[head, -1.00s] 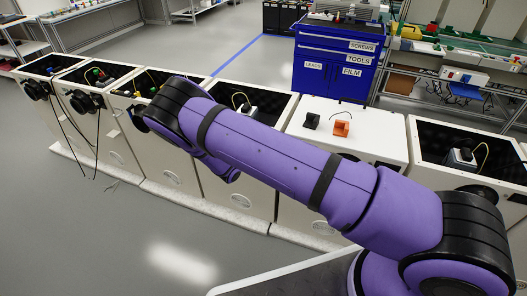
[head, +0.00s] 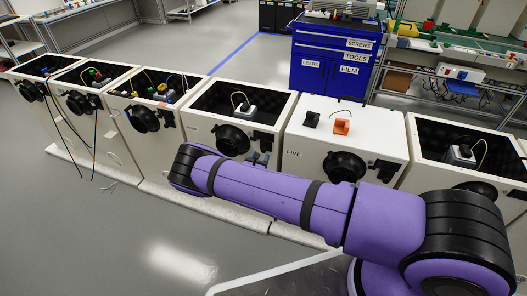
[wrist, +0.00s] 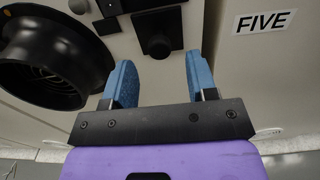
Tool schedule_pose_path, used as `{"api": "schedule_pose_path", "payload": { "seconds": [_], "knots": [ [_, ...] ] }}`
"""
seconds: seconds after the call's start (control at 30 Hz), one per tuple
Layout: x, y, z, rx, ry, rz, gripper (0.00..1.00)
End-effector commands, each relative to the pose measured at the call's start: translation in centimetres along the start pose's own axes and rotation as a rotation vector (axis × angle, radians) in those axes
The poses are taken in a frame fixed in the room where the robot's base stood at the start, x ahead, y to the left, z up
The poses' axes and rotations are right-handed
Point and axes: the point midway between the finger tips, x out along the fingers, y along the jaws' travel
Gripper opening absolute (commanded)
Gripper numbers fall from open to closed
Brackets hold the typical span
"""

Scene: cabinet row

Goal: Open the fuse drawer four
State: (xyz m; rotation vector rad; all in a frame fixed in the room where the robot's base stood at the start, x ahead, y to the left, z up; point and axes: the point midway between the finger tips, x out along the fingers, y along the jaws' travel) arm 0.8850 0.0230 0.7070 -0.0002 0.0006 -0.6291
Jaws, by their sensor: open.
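The white cabinet (head: 205,135) left of the one marked FIVE has an open top. Its label is not readable. On its front are a black round port (head: 232,140) and a dark handle block (head: 264,140). My gripper (head: 259,158) is open just below that block, with its blue fingertips pointing at the front. In the wrist view my gripper (wrist: 157,75) has its fingers spread, with a black square knob (wrist: 158,36) just past the gap between them. I cannot tell whether they touch. The black round port (wrist: 45,60) is at the left.
The FIVE label (wrist: 264,22) is right of the fingers, on the neighbouring cabinet (head: 310,150). That cabinet has an orange part (head: 342,127) on its closed top. More cabinets flank both sides. A blue tool cabinet (head: 330,62) stands behind. Floor at the left front is clear.

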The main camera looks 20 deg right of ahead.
Motion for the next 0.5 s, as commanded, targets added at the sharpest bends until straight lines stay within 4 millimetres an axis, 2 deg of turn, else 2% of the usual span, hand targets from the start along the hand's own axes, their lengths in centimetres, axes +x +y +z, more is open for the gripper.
{"api": "schedule_pose_path", "payload": {
  "seconds": [0.03,0.2,0.5],
  "knots": [
    [1.0,0.0,0.0,0.001,0.0,-0.001,0.53],
    [3.3,0.0,0.0,0.0,-0.001,-0.001,0.53],
    [4.7,0.0,0.0,0.0,0.0,0.0,0.53]
  ]
}}
